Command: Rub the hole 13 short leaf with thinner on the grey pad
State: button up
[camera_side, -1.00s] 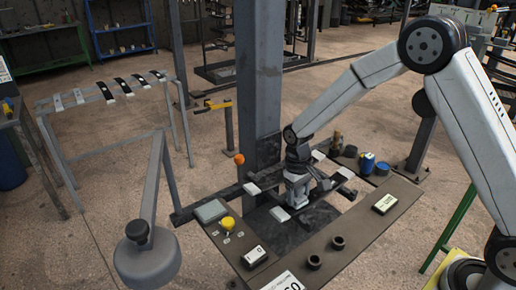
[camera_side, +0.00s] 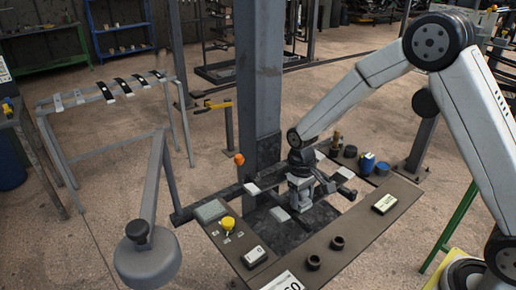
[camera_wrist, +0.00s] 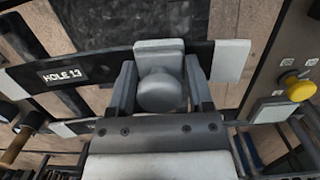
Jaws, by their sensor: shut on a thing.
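My gripper (camera_wrist: 160,88) is shut on a grey pad with a rounded knob (camera_wrist: 160,92), one finger on each side of the knob. The pad's flat block (camera_wrist: 158,46) lies over the dark leaf (camera_wrist: 112,67), which carries a "HOLE 13" label (camera_wrist: 64,75) left of the gripper. I cannot tell whether pad and leaf touch. A light patch (camera_wrist: 231,60) is on the leaf to the right of the pad. In the side view my gripper (camera_side: 301,194) is low over the bench, with the leaf mostly hidden beneath it.
A grey post (camera_side: 258,80) stands right behind the work. A yellow knob (camera_side: 228,224) and a grey box (camera_side: 210,210) sit at the bench's left. A blue can (camera_side: 367,163) stands at the right, and two dark rings (camera_side: 326,252) lie in front.

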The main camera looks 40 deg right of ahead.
jog(key=shift+w, duration=0.95)
jog(key=shift+s, duration=0.15)
jog(key=shift+s, duration=0.85)
jog(key=shift+w, duration=0.2)
jog(key=shift+w, duration=0.85)
jog(key=shift+s, duration=0.15)
dwell(0.4)
jog(key=shift+s, duration=0.9)
